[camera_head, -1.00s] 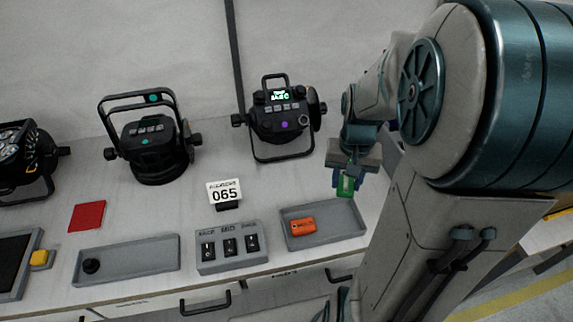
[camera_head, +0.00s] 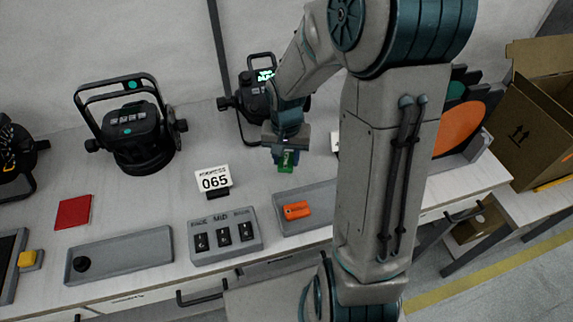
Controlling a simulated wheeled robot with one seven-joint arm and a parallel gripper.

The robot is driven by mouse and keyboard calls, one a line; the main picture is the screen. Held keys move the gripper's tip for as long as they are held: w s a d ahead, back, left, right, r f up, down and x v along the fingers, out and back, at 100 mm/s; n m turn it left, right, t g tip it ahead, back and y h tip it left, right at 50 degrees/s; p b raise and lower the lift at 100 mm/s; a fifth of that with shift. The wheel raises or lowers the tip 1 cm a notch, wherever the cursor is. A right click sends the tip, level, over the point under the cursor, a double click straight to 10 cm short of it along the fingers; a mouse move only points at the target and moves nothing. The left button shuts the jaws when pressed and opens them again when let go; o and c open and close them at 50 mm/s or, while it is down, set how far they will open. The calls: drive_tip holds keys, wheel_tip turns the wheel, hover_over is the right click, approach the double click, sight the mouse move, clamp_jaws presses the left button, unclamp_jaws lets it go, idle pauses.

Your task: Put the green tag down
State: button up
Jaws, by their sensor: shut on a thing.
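The green tag (camera_head: 286,168) is held in my gripper (camera_head: 287,160), which is shut on it. My gripper points down and holds the tag behind the small grey tray (camera_head: 316,219), near its back edge in the picture. An orange tag (camera_head: 296,210) lies in that tray, at its left side. I cannot tell how far the green tag is above the table. My arm hides the right part of the tray and part of the lamp behind my gripper.
A switch box (camera_head: 224,238) marked with sliders and a card reading 065 (camera_head: 213,178) stand left of the tray. A long tray (camera_head: 122,258) holds a black knob. Par cans, one at left (camera_head: 137,132), line the back. A cardboard box (camera_head: 540,130) stands at right.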

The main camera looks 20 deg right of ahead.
sight(286, 161)
drive_tip(key=shift+f, duration=1.9)
drive_tip(key=shift+f, duration=0.15)
drive_tip(key=o, duration=1)
drive_tip(key=shift+c, duration=0.2)
